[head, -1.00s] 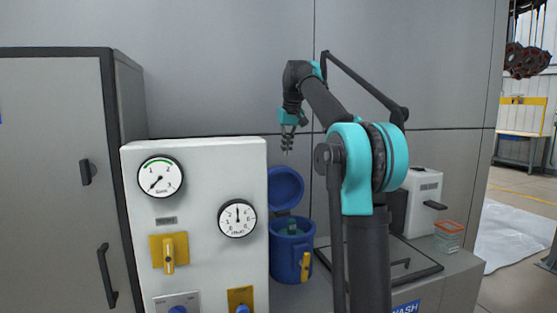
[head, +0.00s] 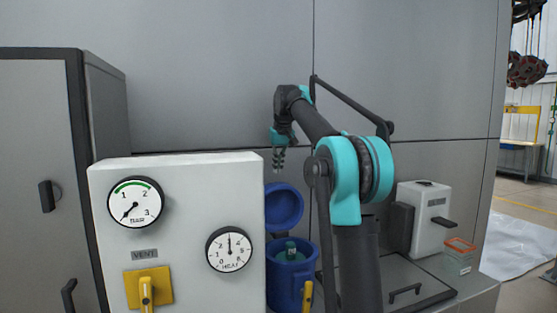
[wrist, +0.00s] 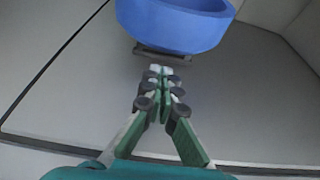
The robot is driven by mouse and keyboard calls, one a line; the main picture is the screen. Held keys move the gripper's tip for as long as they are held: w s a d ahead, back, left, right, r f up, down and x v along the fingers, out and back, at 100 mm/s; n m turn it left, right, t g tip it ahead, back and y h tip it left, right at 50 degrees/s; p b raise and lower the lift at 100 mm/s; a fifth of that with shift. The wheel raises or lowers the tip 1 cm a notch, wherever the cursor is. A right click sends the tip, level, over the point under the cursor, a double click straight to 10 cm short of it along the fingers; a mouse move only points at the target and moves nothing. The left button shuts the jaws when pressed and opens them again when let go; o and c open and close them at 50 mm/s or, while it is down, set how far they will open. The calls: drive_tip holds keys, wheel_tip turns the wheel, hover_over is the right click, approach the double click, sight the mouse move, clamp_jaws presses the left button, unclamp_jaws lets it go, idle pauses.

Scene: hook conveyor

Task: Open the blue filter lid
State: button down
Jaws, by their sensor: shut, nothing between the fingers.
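The blue filter lid (head: 284,207) is raised and tilted back on the far side of the blue filter housing (head: 287,280). The housing's mouth is uncovered, and a green-topped part (head: 291,252) shows inside it. A yellow handle (head: 307,295) is on the housing's front. My gripper (head: 278,168) is shut and empty, pointing down, above the raised lid in the head view and apart from it. In the wrist view, my fingertips (wrist: 160,72) meet just below a blue round rim (wrist: 180,30), probably the lid, with a dark bracket under it.
A white panel (head: 190,235) with two gauges and a yellow vent handle (head: 147,290) stands left of the housing. A white box (head: 424,215) and a small clear container (head: 460,257) stand on the counter at right. A grey wall is behind.

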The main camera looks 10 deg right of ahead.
sight(280, 183)
drive_tip(key=shift+x, duration=2.05)
drive_tip(key=shift+s+d+r, duration=0.15)
drive_tip(key=shift+s, duration=0.55)
drive_tip(key=shift+s+d+r, duration=0.1)
drive_tip(key=shift+s+r, duration=0.05)
drive_tip(key=shift+s, duration=0.55)
drive_tip(key=shift+s+d+r, duration=0.15)
drive_tip(key=shift+s, duration=0.55)
drive_tip(key=shift+r, duration=0.1)
